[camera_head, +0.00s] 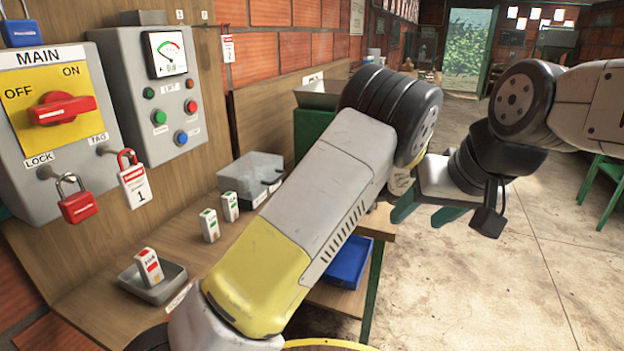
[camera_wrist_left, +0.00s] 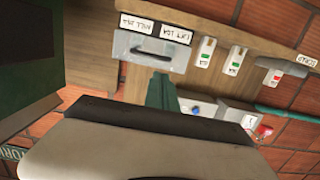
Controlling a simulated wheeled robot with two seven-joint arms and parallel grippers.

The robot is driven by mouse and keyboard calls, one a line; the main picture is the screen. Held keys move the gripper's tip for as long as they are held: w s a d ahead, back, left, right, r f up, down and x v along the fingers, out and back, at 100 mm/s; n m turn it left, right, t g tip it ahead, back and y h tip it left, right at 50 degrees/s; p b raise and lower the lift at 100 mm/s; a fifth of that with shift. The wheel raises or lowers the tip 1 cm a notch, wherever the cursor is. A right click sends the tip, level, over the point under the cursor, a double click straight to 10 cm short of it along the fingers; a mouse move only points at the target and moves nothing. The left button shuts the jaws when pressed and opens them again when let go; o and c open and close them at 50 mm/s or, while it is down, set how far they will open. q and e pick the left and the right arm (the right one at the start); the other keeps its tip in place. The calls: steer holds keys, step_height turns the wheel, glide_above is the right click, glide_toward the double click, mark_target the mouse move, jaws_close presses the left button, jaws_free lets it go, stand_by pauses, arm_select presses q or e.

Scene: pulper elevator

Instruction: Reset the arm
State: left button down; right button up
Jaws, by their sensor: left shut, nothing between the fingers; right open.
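My right gripper (camera_head: 427,213) hangs at the right of the head view over the floor beyond the bench. Its two green fingers are apart with nothing between them. My left arm (camera_head: 325,190) crosses the middle of the head view, and its gripper is hidden there. In the left wrist view, which is turned upside down, my left gripper (camera_wrist_left: 161,90) shows as green fingers shut together and empty.
Above are the MAIN switch box (camera_head: 50,160), gauge box (camera_head: 172,140) and red padlock (camera_head: 76,207). A blue bin (camera_head: 347,262) sits below.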

arm_select(q)
steer(key=s+a+r+m+g+h, duration=0.2)
steer(key=s+a+m+g+h, duration=0.3)
steer(key=s+a+h, duration=0.55)
steer(key=s+d+r+m+t+h, duration=0.1)
steer(key=s+r+m+t+h, duration=0.2)
steer(key=s, duration=0.6)
steer(key=s+d+r+m+t+h, duration=0.1)
steer(key=s+r+m+h, duration=0.3)
steer(key=s, duration=0.5)
steer(key=shift+s+d+r+m+t, duration=0.25)
steer(key=shift+r+m+t, duration=0.25)
steer(key=shift+m+t, duration=0.65)
steer(key=shift+m+g, duration=0.25)
